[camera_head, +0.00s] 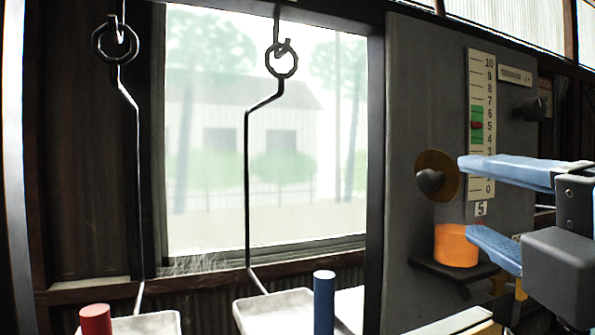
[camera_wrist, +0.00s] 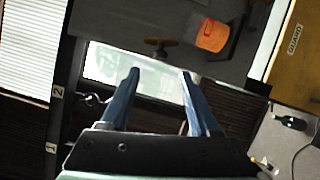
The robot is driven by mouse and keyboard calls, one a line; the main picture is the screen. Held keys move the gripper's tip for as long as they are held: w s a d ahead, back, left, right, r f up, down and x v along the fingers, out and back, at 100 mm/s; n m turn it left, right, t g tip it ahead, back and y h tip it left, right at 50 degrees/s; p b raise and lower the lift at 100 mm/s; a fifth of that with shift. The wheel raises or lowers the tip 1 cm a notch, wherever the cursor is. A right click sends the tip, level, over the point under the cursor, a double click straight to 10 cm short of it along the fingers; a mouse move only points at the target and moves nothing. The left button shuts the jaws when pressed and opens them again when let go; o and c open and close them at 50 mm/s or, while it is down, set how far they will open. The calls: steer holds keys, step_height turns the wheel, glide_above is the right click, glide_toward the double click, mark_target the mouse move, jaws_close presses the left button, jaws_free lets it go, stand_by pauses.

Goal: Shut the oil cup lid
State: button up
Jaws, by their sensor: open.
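The orange oil cup (camera_head: 456,246) stands on a small dark shelf on the grey panel; it also shows at the top of the wrist view (camera_wrist: 212,36). A brownish round disc with a dark knob (camera_head: 437,176), which looks like the lid, stands upright just above the cup; it is nearly edge-on in the wrist view (camera_wrist: 161,42). I cannot see a hinge. My gripper (camera_head: 466,197) is open and empty, its blue fingers reaching in from the right. In the head view the lower finger overlaps the cup's right side; contact cannot be told.
The grey panel (camera_head: 420,100) carries a numbered scale (camera_head: 482,100) and another dark knob (camera_head: 530,109). Two wire hangers hang at left, with pale trays (camera_head: 270,308) below. A red cylinder (camera_head: 96,320) and a blue cylinder (camera_head: 324,302) stand at the trays.

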mark_target(432, 182)
steer(key=w, duration=0.3)
steer(key=w+p, duration=0.1)
steer(key=w, duration=0.2)
steer(key=w+r+p, duration=0.1)
steer(key=w, duration=0.2)
steer(key=shift+w+d, duration=0.15)
steer(key=shift+w, duration=0.2)
steer(key=shift+w+f+p, duration=0.1)
steer(key=shift+w+p, duration=0.25)
steer(key=shift+w, duration=0.3)
jaws_close()
